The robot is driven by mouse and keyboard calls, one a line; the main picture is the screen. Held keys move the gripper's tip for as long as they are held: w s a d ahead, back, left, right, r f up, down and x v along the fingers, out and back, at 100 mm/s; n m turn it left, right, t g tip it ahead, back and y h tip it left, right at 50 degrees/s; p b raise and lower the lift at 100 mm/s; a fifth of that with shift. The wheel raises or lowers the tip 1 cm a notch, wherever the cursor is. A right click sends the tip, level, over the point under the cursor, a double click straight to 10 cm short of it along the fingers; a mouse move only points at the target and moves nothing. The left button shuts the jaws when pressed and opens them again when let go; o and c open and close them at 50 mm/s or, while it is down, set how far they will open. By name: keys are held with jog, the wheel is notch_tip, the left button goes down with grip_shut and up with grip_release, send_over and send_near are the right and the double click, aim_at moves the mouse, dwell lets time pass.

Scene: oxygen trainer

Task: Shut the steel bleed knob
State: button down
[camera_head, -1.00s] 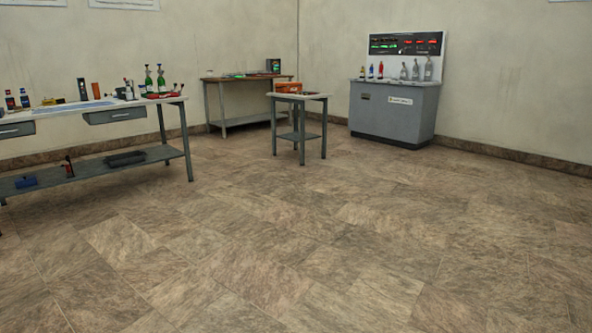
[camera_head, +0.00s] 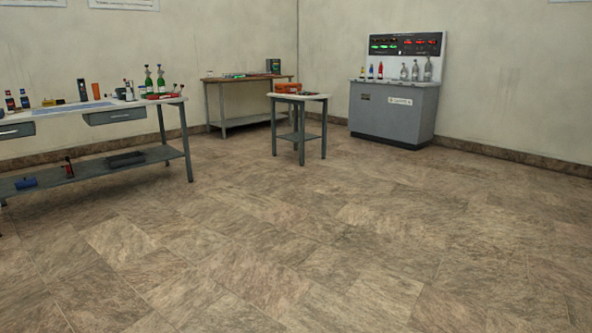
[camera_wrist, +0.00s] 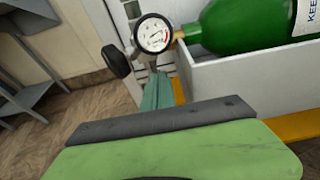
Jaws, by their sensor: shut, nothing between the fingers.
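In the wrist view a round white-faced gauge (camera_wrist: 153,34) stands near the top centre. A black round knob (camera_wrist: 117,62) sits at its lower left, and a green cylinder (camera_wrist: 240,25) with a white label lies to its right. I cannot make out the steel bleed knob for certain; small grey metal parts below the gauge are partly hidden by my fingers. My gripper (camera_wrist: 156,78) is shut and empty, its narrow teal fingers pointing up at the parts just under the gauge. Whether they touch is unclear. The head view does not show my gripper.
A pale box wall (camera_wrist: 250,85) borders the cylinder, right of my fingers. In the head view a long bench (camera_head: 150,108) stands left, a small table (camera_head: 312,97) mid-room, and a grey console (camera_head: 392,115) at the back right. The floor (camera_head: 330,240) is clear.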

jog(key=f+v, duration=0.1)
jog(key=v, duration=0.4)
jog(key=shift+w+a, duration=0.4)
